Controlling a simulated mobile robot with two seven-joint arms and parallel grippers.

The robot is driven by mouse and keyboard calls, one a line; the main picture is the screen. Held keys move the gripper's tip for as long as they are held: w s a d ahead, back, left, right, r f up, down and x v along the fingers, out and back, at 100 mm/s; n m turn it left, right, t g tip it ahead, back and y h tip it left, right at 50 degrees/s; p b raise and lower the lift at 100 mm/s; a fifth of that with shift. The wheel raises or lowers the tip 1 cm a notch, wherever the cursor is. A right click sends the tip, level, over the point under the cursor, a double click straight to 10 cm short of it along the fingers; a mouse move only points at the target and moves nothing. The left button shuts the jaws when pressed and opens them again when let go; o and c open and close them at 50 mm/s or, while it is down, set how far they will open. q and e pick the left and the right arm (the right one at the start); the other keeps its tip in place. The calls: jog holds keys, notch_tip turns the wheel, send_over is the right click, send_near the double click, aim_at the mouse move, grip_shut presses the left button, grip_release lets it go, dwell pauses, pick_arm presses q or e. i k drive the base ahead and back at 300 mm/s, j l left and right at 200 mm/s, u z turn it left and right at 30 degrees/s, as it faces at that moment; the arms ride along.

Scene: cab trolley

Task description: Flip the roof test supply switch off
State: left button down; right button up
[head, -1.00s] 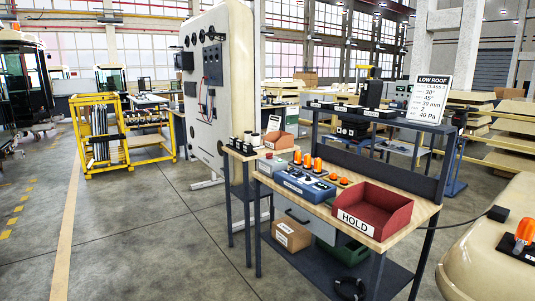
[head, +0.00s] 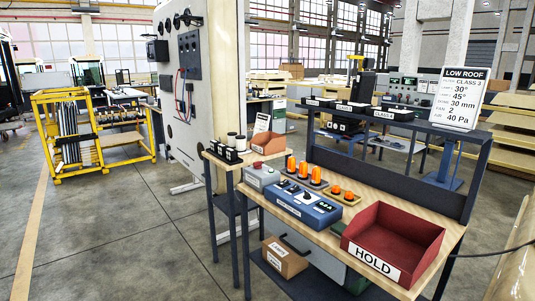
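A blue supply box (head: 300,209) stands on the wooden workbench (head: 375,279). Small dark controls and a dark display sit on its sloped top. A pale lever-like piece shows near the middle of that top. The controls are too small to tell which is the roof test supply switch or how it is set. Neither of my grippers is in the head view.
A red HOLD bin (head: 392,242) is at the bench's right front. A grey box with a red button (head: 262,176) and orange beacons (head: 303,170) stand near the blue box. A LOW ROOF sign (head: 459,98) stands on the shelf. Open floor (head: 120,240) is at left.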

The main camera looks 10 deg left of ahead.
aim_at(257, 165)
jog(key=i+j+z, duration=0.35)
jog(key=i+j, duration=0.25)
jog(key=i, duration=0.35)
jog(key=i+j+z, duration=0.35)
jog(key=i+j, duration=0.5)
